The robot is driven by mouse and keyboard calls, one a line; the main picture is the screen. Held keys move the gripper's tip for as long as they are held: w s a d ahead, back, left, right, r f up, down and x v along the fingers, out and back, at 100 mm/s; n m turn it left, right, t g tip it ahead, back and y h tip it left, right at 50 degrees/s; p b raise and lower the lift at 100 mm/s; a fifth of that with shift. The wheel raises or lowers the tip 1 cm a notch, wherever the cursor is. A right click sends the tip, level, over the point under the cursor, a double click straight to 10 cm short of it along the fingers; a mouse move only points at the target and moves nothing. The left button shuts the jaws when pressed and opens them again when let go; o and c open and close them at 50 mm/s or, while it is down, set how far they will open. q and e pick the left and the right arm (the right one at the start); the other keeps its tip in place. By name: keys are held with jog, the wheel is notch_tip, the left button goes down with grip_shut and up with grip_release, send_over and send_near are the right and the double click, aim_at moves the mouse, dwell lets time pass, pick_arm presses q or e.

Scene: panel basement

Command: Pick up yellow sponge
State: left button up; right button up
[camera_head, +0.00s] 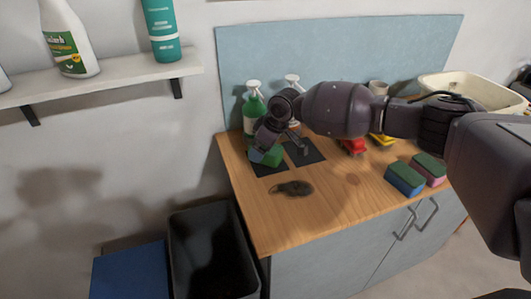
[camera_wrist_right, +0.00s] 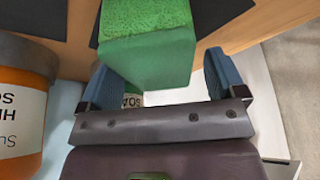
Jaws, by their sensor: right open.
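I see no clearly yellow sponge. In the right wrist view this sponge (camera_wrist_right: 150,50) lies between the fingers of my right gripper (camera_wrist_right: 160,80). The blue fingers are open, one on each side of it; I cannot tell whether they touch it. In the head view my right gripper (camera_head: 268,147) reaches in from the right. A small yellow object (camera_head: 382,139) is partly hidden behind my right arm. My left gripper is out of view.
A green spray bottle (camera_head: 250,118) stands behind my right gripper. A blue sponge (camera_head: 404,180) and a pink sponge (camera_head: 430,170), both green-topped, stand at the counter's right. Red objects (camera_head: 352,147) and a dark brown patch (camera_head: 293,188) are also there. The front middle is clear.

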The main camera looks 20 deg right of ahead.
jog(key=shift+f, duration=0.2)
dwell(0.3)
jog(key=c, duration=1.1)
jog(key=shift+o, duration=0.2)
jog(key=shift+r, duration=0.15)
